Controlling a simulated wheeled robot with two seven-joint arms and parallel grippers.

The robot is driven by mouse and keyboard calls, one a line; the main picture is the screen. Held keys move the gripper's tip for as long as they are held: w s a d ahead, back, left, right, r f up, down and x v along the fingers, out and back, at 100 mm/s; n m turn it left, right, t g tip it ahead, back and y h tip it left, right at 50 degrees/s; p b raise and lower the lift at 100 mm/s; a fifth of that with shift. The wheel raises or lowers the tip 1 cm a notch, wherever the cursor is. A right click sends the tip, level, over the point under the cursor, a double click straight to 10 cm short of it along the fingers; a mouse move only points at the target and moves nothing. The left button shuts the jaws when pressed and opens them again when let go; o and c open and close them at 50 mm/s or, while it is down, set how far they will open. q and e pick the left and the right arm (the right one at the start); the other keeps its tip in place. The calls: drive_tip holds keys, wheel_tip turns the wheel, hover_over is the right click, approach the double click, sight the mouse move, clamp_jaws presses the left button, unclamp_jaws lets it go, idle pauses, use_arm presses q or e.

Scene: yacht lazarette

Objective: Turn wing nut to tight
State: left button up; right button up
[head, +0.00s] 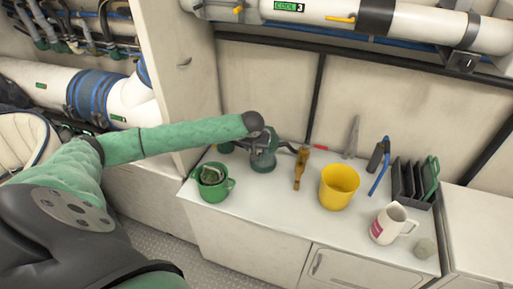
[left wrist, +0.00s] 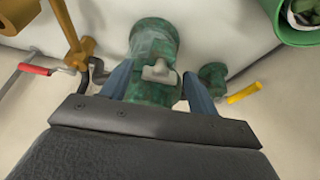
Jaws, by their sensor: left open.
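A grey wing nut (left wrist: 158,72) sits on a green, weathered cylindrical fitting (left wrist: 154,42) in the left wrist view. The fitting stands on the white counter in the head view (head: 263,162), where the wing nut is too small to make out. My left gripper (left wrist: 158,69) is open, with one blue-grey finger on each side of the wing nut and a gap between each finger and the nut. In the head view my left gripper (head: 266,142) is at the fitting, partly hidden by its own wrist. My right gripper is not in view.
A green mug (head: 222,192), brass fitting (head: 300,170), yellow cup (head: 339,187), white jug (head: 391,223) and dark rack (head: 407,182) stand on the counter (head: 290,213). A red handle (left wrist: 33,69) and a yellow handle (left wrist: 243,93) flank the green fitting. Pipes run above.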

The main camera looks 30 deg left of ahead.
use_arm(q)
drive_tip(key=c, duration=1)
drive_tip(key=shift+m+h+p, duration=0.3)
drive_tip(key=shift+m+p, duration=0.15)
drive_tip(key=shift+m, duration=0.25)
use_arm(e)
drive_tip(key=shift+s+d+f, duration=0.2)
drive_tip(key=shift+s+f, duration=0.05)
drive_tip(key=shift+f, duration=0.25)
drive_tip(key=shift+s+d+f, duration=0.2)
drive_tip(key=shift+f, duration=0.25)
use_arm(q)
drive_tip(key=o, duration=1)
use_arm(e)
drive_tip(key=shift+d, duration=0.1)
